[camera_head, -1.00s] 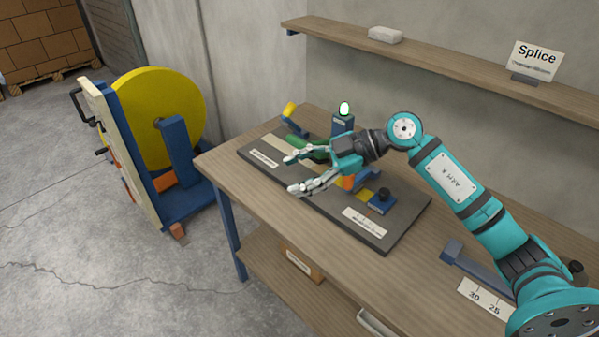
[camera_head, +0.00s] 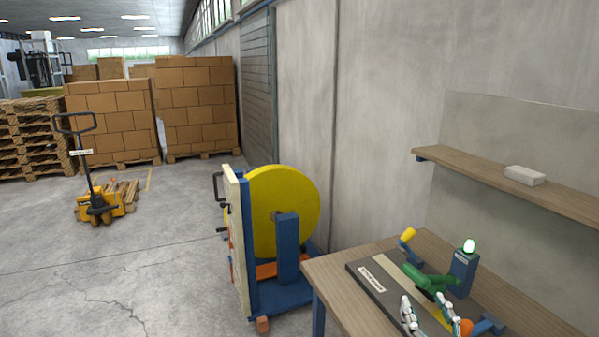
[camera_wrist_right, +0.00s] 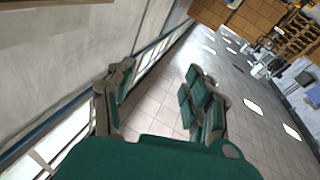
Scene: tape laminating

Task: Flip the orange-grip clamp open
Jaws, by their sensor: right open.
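The orange grip of the clamp (camera_head: 466,327) shows at the bottom edge of the head view, beside a blue part on the dark board. My right gripper (camera_head: 427,304) is open and empty, its pale fingers pointing up in the picture just left of the orange grip. Whether a finger touches the grip I cannot tell. The rest of the clamp and my wrist are cut off by the frame. In the right wrist view the two fingers of my right gripper (camera_wrist_right: 160,75) stand apart with only the room between them. My left gripper is out of view.
A shelf (camera_head: 510,182) juts out above. A yellow reel (camera_head: 285,205) stands left.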

